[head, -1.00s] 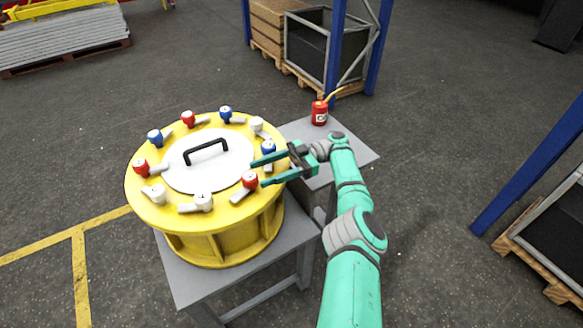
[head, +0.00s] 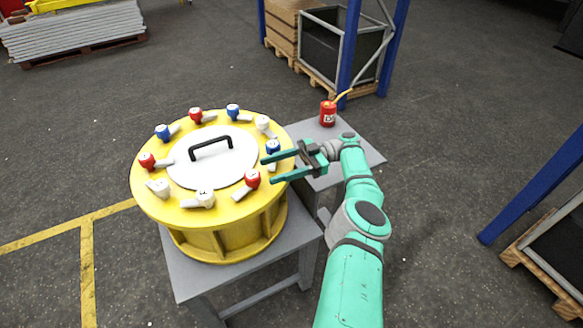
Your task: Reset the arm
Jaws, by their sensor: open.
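My gripper (head: 268,171) is open and empty. Its two teal fingers point left, over the right rim of the round yellow drum (head: 215,245). One fingertip is close to a blue-capped clamp (head: 273,147) and the other is near a red-capped clamp (head: 252,179); I cannot tell whether they touch. My arm (head: 361,195) reaches up from the bottom of the view and bends left at the wrist. The drum has a white lid (head: 211,170) with a black handle (head: 210,147), ringed by several red, blue and white clamps.
The drum stands on a grey table (head: 187,283). A red oil can (head: 328,114) with a yellow spout stands on a grey side table (head: 365,160) behind my wrist. Blue rack posts (head: 540,185) rise at the right and back. The floor at left is open.

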